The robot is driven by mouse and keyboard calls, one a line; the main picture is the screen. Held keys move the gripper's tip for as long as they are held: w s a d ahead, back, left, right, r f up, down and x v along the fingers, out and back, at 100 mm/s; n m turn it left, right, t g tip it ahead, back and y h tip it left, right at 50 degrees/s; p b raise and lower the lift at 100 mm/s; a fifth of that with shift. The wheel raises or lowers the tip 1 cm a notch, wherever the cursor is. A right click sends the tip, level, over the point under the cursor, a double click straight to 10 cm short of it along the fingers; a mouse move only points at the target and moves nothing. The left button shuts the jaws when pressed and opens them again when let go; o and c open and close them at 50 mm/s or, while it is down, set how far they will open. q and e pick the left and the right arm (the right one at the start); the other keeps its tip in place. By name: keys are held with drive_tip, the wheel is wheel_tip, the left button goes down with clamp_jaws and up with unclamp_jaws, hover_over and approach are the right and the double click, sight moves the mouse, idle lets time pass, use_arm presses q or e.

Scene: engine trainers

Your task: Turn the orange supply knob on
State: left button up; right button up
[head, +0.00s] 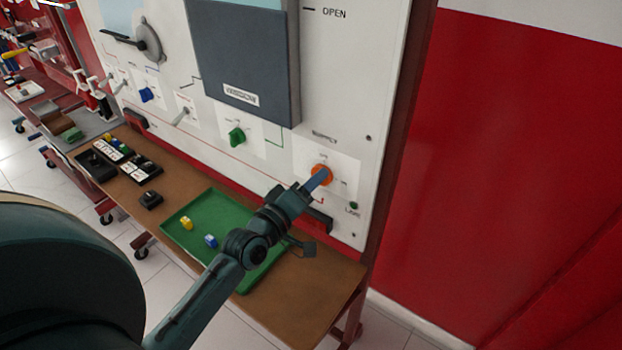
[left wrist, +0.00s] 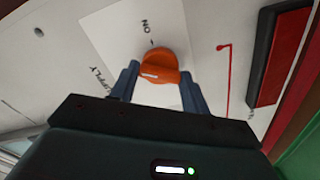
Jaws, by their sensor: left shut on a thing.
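The orange supply knob (head: 326,171) is on the lower right of the white panel (head: 352,75), under a "SUPPLY" label. My left gripper (head: 314,184) reaches it from the front. In the left wrist view the knob (left wrist: 152,58) sits between the two fingers of the gripper (left wrist: 157,85), which is shut on it. An "ON" label with a small tick is above the knob in that view. A white mark on the knob's grip is on the side away from that label. My fingers partly cover the knob in the head view. My right gripper is not in view.
A green knob (head: 236,137) and a blue knob (head: 146,95) are further left on the panel. A small green lamp (head: 353,205) is below right of the orange knob. A green tray (head: 180,215) with yellow and blue cubes lies on the brown bench (head: 310,290) below my arm.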

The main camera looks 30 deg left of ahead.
use_arm(q)
drive_tip(key=m+p, duration=0.2)
drive_tip(key=m, duration=0.9)
drive_tip(key=shift+m+p, duration=0.3)
idle(0.4)
drive_tip(key=o, duration=1)
drive_tip(key=shift+s+a+b, duration=0.3)
drive_tip(key=shift+s+b, duration=0.05)
drive_tip(key=shift+s, duration=1.85)
drive_tip(key=shift+s+a+b, duration=0.3)
drive_tip(key=shift+s+a, duration=0.05)
drive_tip(key=shift+s, duration=1.8)
drive_tip(key=shift+s+a+b, duration=0.3)
drive_tip(key=shift+s+b, duration=0.05)
drive_tip(key=shift+s, duration=1.85)
